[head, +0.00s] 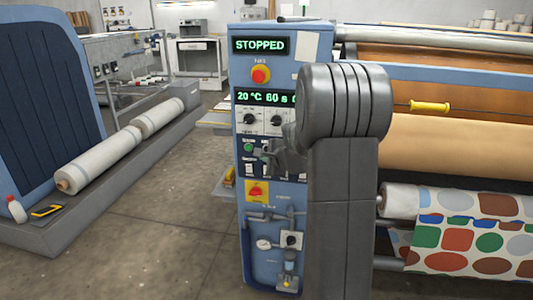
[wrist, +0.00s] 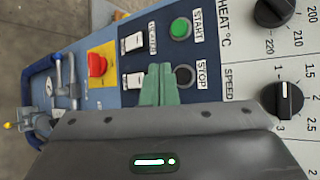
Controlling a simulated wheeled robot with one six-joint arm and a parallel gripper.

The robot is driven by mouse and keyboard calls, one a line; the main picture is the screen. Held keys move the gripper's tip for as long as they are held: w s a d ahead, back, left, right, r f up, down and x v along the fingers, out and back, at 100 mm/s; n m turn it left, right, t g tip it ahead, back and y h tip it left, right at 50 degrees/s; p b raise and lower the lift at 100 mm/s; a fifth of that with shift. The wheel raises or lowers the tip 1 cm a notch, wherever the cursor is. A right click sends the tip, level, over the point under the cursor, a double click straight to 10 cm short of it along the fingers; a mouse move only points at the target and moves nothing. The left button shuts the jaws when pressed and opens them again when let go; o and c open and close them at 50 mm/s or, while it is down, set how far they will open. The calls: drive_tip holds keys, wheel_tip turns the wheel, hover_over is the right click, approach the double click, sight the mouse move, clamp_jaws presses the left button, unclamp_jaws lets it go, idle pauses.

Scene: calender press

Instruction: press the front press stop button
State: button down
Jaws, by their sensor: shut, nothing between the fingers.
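The stop button (wrist: 185,76) is a round black button labelled STOP on the blue front control panel (head: 240,118), seen sideways in the wrist view. My gripper (wrist: 159,68) has its green fingers shut together and empty. Its tips appear just left of the stop button in that view and partly overlap its edge; I cannot tell whether they touch the panel. In the head view my gripper (head: 263,153) is in front of the panel's lower buttons and hides the stop button. The display (head: 260,45) reads STOPPED.
A green START button (wrist: 180,29), white rocker switches (wrist: 134,41) and a red knob on yellow (wrist: 97,64) lie close by. Heat and speed dials (wrist: 283,100) are to the right. A red emergency button (head: 260,75) is higher up. Press rollers (head: 402,201) stand at right.

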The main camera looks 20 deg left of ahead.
drive_tip(key=s, duration=0.1)
drive_tip(key=s+b, duration=0.1)
drive_tip(key=shift+s+d, duration=0.35)
drive_tip(key=shift+s, duration=0.05)
drive_tip(key=shift+w, duration=0.1)
idle(0.4)
drive_tip(key=s, duration=0.2)
drive_tip(key=s+d, duration=0.1)
drive_tip(key=s, duration=0.1)
idle(0.6)
drive_tip(key=shift+w+a, duration=0.1)
drive_tip(key=shift+w, duration=0.05)
